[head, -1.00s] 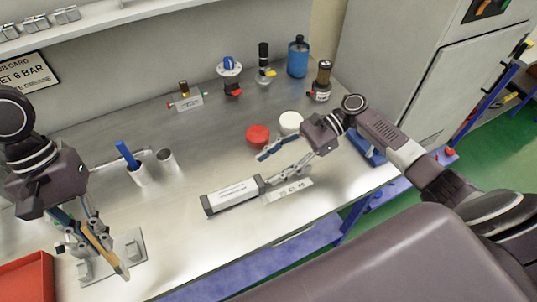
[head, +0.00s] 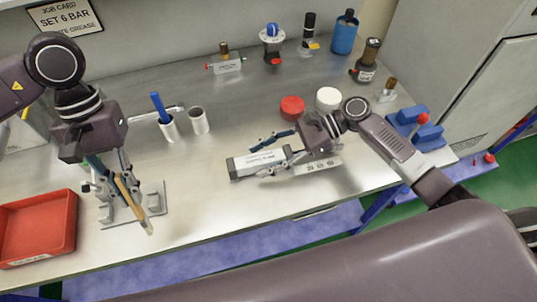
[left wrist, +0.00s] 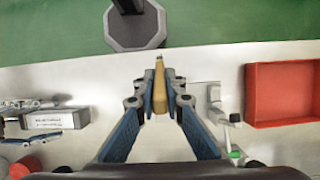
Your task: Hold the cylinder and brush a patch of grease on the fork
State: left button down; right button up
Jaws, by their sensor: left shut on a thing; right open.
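A grey cylinder (head: 240,167) with a white label lies on the bench in the head view; it also shows at the left in the left wrist view (left wrist: 60,120). My right gripper (head: 257,160) is open, with its fingers over and around the cylinder's right part, from the right. I cannot tell whether they touch it. The fork end is largely hidden by this gripper. My left gripper (head: 118,180) is shut on a brush (head: 130,205) with a wooden handle, held tilted above a grey stand. The brush also shows between the fingers in the left wrist view (left wrist: 159,88).
The grey stand (head: 155,198) and a red tray (head: 40,255) are at the left. Two cups (head: 199,121) hold the back left, one with a blue tool. A red lid (head: 292,107) and a white tub (head: 328,98) stand behind the cylinder. Bench between stand and cylinder is clear.

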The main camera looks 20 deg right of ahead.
jog(key=shift+c, duration=0.6)
grip_shut()
dwell(0.7)
